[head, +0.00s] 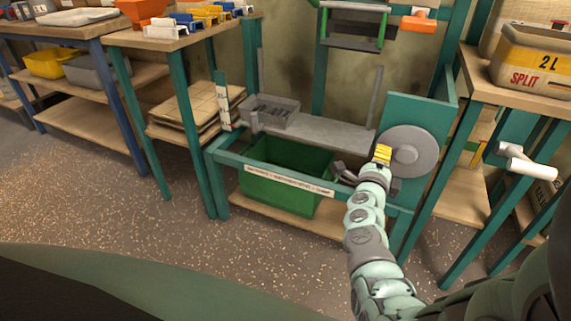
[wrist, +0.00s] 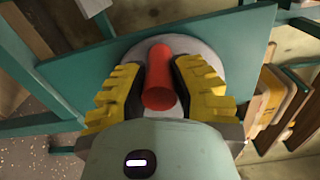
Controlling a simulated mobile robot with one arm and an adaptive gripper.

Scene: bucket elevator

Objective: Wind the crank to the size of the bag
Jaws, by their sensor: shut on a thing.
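The crank is a grey disc (head: 408,150) on the green side panel of the elevator frame, with a red handle (wrist: 159,78) standing out from it. My gripper (head: 383,153) is at the left part of the disc in the head view. In the wrist view my gripper (wrist: 160,85) has its yellow ribbed fingers on both sides of the red handle, shut on it. The head view hides the handle behind the fingers. A bag with the print "2L SPLIT" (head: 530,62) stands on the right table. A grey slotted tray (head: 270,112) sits on the elevator's left side.
A green bin (head: 287,175) sits under the elevator's front bar, which bears a label strip (head: 290,183). A white handle (head: 526,163) juts out at the right. A left table (head: 180,38) holds coloured scoop-like parts. The speckled floor in front is clear.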

